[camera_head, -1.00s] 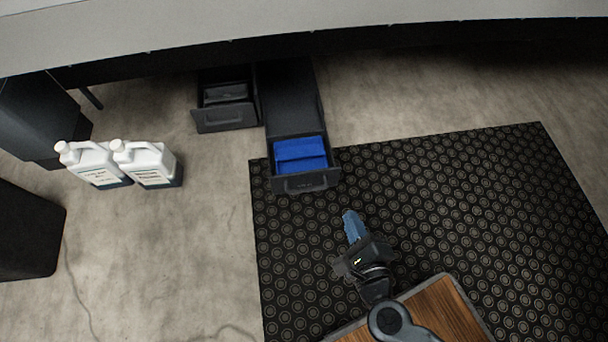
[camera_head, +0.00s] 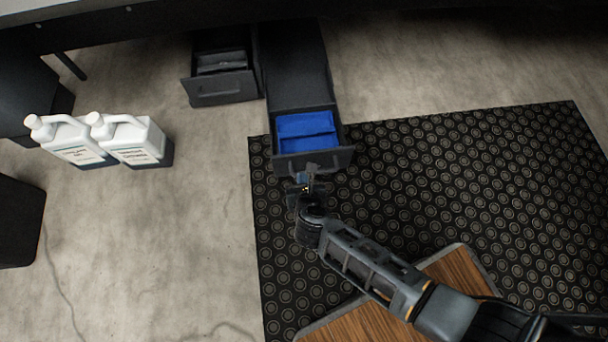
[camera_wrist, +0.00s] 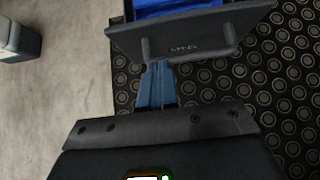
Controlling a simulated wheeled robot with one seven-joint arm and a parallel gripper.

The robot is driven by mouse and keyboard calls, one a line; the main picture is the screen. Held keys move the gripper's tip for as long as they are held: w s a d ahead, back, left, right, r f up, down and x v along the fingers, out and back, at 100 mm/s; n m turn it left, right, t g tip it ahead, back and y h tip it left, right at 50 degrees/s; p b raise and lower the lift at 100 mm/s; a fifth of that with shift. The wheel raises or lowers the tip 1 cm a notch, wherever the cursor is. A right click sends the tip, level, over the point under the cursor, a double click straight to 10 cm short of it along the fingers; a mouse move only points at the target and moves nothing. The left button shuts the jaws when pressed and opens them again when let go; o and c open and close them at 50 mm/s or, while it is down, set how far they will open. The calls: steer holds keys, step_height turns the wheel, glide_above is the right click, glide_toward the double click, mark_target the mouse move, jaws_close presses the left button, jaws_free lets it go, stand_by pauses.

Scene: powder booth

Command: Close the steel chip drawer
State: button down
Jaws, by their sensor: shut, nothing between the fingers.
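A dark drawer (camera_head: 312,162) with blue contents (camera_head: 306,130) stands pulled far out from under the bench. In the wrist view its front panel (camera_wrist: 225,32) carries a bar handle and a small label that I cannot read surely. A second drawer (camera_head: 222,90) with grey contents stands partly out, to its left. My gripper (camera_head: 309,178) is shut and empty, right in front of the blue-filled drawer. In the wrist view its blue fingertips (camera_wrist: 158,68) are at the left part of the handle; I cannot tell whether they touch.
Two white jugs (camera_head: 135,140) stand on the concrete floor at the left. Dark cabinets (camera_head: 18,220) are at the left edge. A black studded mat (camera_head: 440,190) lies under the drawer front and to the right. The bench edge (camera_head: 400,8) runs along the top.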

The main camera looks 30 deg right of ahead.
mark_target(298, 157)
steer(key=w+f, duration=0.1)
steer(key=w, duration=0.1)
steer(key=w+d+b, duration=0.1)
steer(key=w+f+b, duration=0.1)
steer(key=w, duration=0.1)
steer(key=shift+w+d+f, duration=0.3)
steer(key=shift+d, duration=0.1)
steer(key=shift+w+d+r, duration=0.1)
steer(key=shift+w, duration=0.3)
